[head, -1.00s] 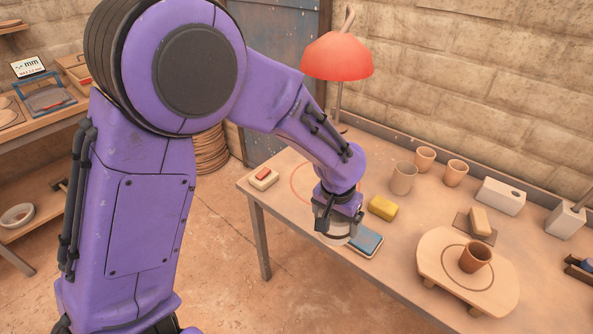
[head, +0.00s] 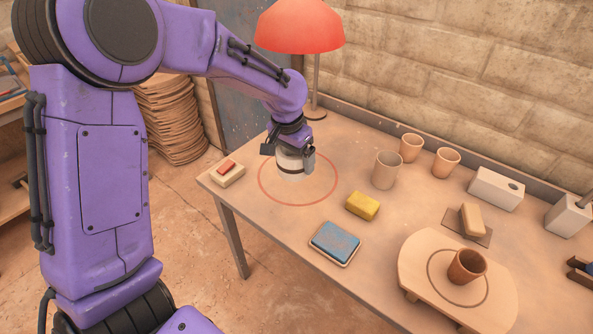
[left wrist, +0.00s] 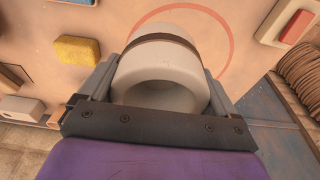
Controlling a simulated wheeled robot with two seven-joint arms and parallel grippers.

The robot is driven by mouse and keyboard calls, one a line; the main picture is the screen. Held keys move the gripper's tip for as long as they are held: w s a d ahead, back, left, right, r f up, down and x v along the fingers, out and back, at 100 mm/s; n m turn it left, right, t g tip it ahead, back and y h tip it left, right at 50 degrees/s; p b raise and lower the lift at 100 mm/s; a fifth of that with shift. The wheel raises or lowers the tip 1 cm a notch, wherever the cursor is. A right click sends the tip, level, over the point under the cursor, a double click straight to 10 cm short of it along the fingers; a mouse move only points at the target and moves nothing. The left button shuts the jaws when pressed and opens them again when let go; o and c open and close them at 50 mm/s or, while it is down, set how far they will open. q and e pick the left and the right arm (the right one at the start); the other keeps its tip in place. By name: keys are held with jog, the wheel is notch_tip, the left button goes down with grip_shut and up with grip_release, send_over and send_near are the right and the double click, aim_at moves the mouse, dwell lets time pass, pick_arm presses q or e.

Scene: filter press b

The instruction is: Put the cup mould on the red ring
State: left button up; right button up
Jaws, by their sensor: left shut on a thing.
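The cup mould (head: 291,165) is a pale grey-white hollow cylinder with a dark band. My left gripper (head: 288,155) is shut on it, with one finger on each side. In the left wrist view the mould (left wrist: 160,85) sits between the fingers, its open hollow end facing the camera. The red ring (head: 301,205) is a thin circle marked on the table. In the head view the mould appears inside the ring's outline; I cannot tell whether it touches the table. The ring (left wrist: 230,38) also shows beyond the mould in the left wrist view. My right gripper is not in view.
A red lamp (head: 300,28) stands behind the ring. A cream block with a red top (head: 227,173) is at the left edge. The ring's front part is clear.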

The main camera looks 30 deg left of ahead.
pick_arm(q)
jog(key=w+a+f, duration=0.1)
jog(key=w+f, duration=0.1)
jog(key=w, duration=0.1)
jog(key=w+a+f, duration=0.2)
jog(key=w+f, duration=0.1)
jog(key=w+a+f+p, duration=0.1)
jog(key=w+f, duration=0.2)
jog(key=shift+w+a, duration=0.1)
jog(key=shift+a, duration=0.3)
jog(key=shift+w+a+f, duration=0.1)
jog(key=shift+w+f, duration=0.05)
jog(key=shift+f, duration=0.1)
jog(key=f, duration=0.1)
jog(key=f+p, duration=0.1)
jog(key=f, duration=0.1)
jog(key=shift+w+f, duration=0.3)
jog(key=shift+w, duration=0.05)
jog(key=shift+s+a, duration=0.1)
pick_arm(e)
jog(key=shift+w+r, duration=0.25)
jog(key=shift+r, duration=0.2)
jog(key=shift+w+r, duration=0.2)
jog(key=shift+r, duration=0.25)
